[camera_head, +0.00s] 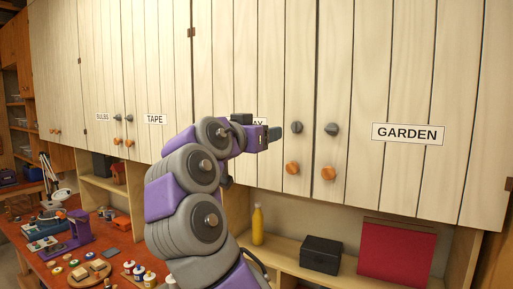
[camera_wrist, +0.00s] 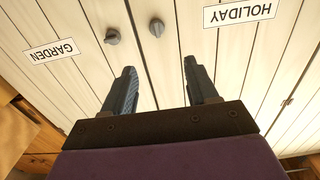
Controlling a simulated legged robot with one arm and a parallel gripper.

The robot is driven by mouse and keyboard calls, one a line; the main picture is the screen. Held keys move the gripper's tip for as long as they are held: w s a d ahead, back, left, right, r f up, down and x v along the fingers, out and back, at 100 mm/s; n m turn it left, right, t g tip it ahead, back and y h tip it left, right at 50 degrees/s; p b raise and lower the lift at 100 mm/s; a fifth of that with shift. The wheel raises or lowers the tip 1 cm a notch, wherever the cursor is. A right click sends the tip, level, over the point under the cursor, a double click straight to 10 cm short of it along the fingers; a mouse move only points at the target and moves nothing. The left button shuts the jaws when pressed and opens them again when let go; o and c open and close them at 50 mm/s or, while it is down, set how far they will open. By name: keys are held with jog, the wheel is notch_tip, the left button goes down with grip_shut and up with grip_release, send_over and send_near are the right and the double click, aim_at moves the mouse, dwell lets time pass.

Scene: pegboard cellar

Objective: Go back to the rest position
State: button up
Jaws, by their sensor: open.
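My gripper (camera_head: 272,134) is raised in front of the cream cabinet doors, at the height of the door knobs, with my arm bent up from the lower middle of the head view. In the wrist view my gripper (camera_wrist: 162,92) shows two separate fingers with nothing between them. Two grey knobs (camera_wrist: 156,27) lie beyond the fingertips in that view, apart from them. The door labelled GARDEN (camera_head: 408,133) is closed, and so is the door beside it. The label HOLIDAY (camera_wrist: 240,11) shows in the wrist view; my gripper covers most of it in the head view.
Below the cabinets a shelf holds a yellow bottle (camera_head: 257,225), a black box (camera_head: 321,255) and a red panel or binder (camera_head: 397,252). At the left an orange-red workbench (camera_head: 45,272) carries a lamp (camera_head: 50,180), jars and tools. Grey and orange knobs (camera_head: 328,173) stick out from the doors.

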jog(key=s+d+f+n+g+h+b, duration=0.1)
jog(key=s+d+f+n+g+b, duration=0.2)
jog(key=d+f+g, duration=0.7)
jog(key=s+d+f+n+g+y+b, duration=0.1)
jog(key=s+d+f, duration=0.4)
jog(key=f, duration=0.2)
jog(key=s+d+f+y, duration=0.1)
jog(key=s+d+f, duration=0.4)
jog(key=f, duration=0.3)
jog(key=s+a+f+n+g+y+b, duration=0.1)
jog(key=s+a+f+g+y, duration=0.2)
jog(key=s+f, duration=1.1)
jog(key=s+a+f+n+g+y+b, duration=0.1)
jog(key=s+a+f+y, duration=0.5)
jog(key=s+f, duration=0.9)
jog(key=shift+s+a+n+g, duration=0.4)
jog(key=shift+s+a+g, duration=0.25)
jog(key=shift+s+g, duration=0.35)
jog(key=shift+o, duration=0.7)
jog(key=shift+r, duration=0.1)
